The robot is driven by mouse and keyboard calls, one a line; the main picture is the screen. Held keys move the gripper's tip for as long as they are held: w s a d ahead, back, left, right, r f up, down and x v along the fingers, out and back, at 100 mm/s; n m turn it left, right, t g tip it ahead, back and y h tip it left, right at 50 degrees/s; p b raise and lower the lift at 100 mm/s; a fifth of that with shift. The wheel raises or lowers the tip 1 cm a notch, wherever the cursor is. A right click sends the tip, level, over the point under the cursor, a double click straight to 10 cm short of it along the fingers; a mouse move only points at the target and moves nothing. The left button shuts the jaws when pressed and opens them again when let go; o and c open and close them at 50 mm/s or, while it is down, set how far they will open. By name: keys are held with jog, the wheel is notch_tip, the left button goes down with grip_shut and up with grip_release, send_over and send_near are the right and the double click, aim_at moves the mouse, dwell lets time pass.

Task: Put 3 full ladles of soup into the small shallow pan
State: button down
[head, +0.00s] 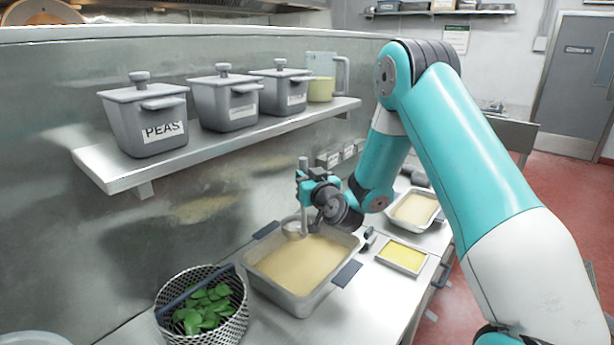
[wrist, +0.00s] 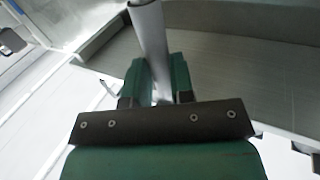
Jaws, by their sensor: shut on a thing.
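My gripper (head: 305,180) is over the far side of a large deep pan (head: 264,273) of beige soup (head: 303,262). It is shut on the handle of a ladle (head: 304,215). The ladle's bowl (head: 293,231) is low at the pan's far left corner; whether it touches the soup, and how full it is, I cannot tell. The wrist view shows the pale handle (wrist: 149,40) between the green fingers (wrist: 157,80). A small shallow pan (head: 388,262) with a yellow layer lies on the counter, right of the large pan.
Another pan (head: 398,221) with beige contents stands farther back right. A mesh basket of green leaves (head: 207,307) stands front left. A wall shelf (head: 215,143) holds lidded grey pots (head: 145,115) and a clear jug (head: 322,68). Bare counter (head: 370,305) shows at the front right.

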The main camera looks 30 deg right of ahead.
aim_at(305, 212)
notch_tip(305, 212, down, 11)
jog(key=b, duration=1)
jog(key=shift+f+b, duration=0.15)
jog(key=shift+b, duration=0.25)
jog(key=shift+r, duration=0.25)
jog(key=r+p, duration=0.5)
jog(key=r, duration=0.1)
jog(key=r+p, duration=0.6)
jog(key=r, duration=0.1)
jog(key=shift+s+a+r, duration=0.1)
jog(key=shift+s+r, duration=0.1)
jog(key=shift+r, duration=0.05)
jog(key=shift+f, duration=0.1)
